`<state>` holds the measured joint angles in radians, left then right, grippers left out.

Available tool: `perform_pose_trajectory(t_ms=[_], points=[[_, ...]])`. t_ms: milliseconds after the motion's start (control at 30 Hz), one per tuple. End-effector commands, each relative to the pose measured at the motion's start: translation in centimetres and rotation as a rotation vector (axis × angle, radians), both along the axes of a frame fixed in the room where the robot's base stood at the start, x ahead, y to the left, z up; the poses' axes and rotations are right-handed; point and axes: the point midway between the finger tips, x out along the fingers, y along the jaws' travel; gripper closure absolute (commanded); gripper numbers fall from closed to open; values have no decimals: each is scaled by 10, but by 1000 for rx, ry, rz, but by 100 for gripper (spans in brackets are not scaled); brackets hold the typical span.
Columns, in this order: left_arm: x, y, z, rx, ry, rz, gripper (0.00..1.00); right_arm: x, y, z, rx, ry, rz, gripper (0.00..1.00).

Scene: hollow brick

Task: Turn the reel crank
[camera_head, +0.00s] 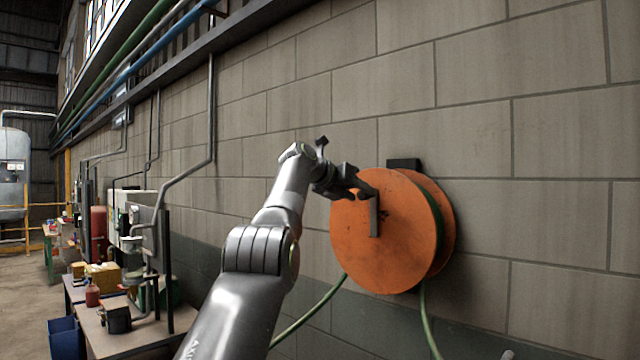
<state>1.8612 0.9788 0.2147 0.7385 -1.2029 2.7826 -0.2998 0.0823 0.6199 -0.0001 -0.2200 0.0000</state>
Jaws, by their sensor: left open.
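An orange hose reel (400,250) is mounted on the block wall by a dark bracket. Its grey crank (374,216) stands out from the front face, left of the disc's middle. A green hose (427,320) hangs from the reel, and another stretch runs down to the lower left. My left gripper (358,187) is open at the reel's upper left edge, by the top end of the crank. I cannot tell whether its fingers touch the crank or stand around the handle. My right gripper is not in view.
The concrete block wall (540,140) fills the right side and is clear around the reel. At the left, a workbench (125,335) holds boxes and cans, with pipes (160,190) running up the wall behind it.

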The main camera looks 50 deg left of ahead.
Motion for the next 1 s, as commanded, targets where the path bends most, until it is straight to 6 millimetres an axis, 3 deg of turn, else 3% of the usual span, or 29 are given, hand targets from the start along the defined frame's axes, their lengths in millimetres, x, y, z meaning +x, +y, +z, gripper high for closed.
perform_pose_trajectory(t_ms=[33,267,500,733,1000], points=[[-7,1,-3,1,-5,1,52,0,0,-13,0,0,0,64],[-42,3,12,1,-6,0,52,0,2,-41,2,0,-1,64],[-91,5,32,-1,-6,2,52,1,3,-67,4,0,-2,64],[-126,7,49,-1,-2,1,52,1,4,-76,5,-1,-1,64],[-137,8,54,0,2,2,52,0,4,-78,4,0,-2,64]])
